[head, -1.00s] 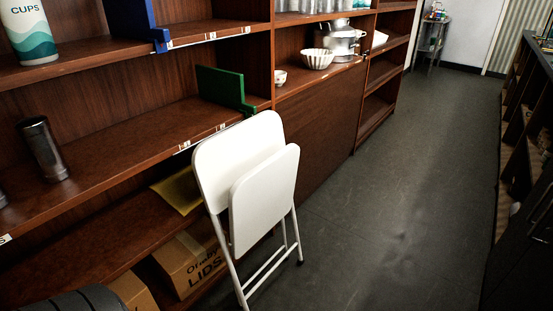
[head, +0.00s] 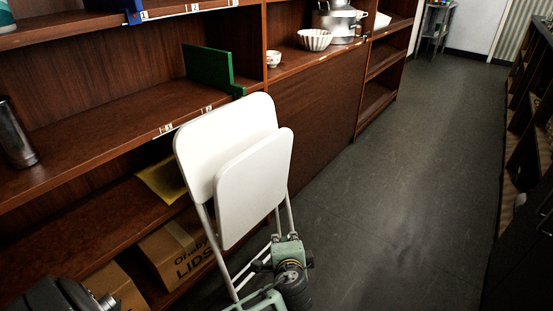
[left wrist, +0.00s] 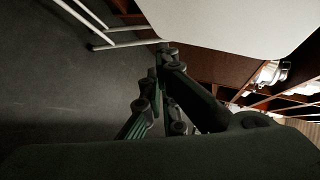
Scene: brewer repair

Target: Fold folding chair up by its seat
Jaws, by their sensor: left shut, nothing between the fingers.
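The white folding chair (head: 205,140) stands in front of the shelves in the head view. Its seat (head: 255,188) is tilted up, nearly flat against the backrest, and its metal legs run down to the floor. My left gripper (head: 287,243) is just below the seat's lower edge, in front of the legs, shut and empty. In the left wrist view its dark fingers (left wrist: 158,75) are close under a large white panel (left wrist: 235,25) of the chair, with white leg tubes (left wrist: 105,35) at upper left. I cannot tell whether they touch. My right gripper is out of view.
The wooden shelf unit (head: 95,120) stands close behind and left of the chair. Open grey floor (head: 390,200) lies to the right, with dark shelving (head: 520,190) at the far right.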

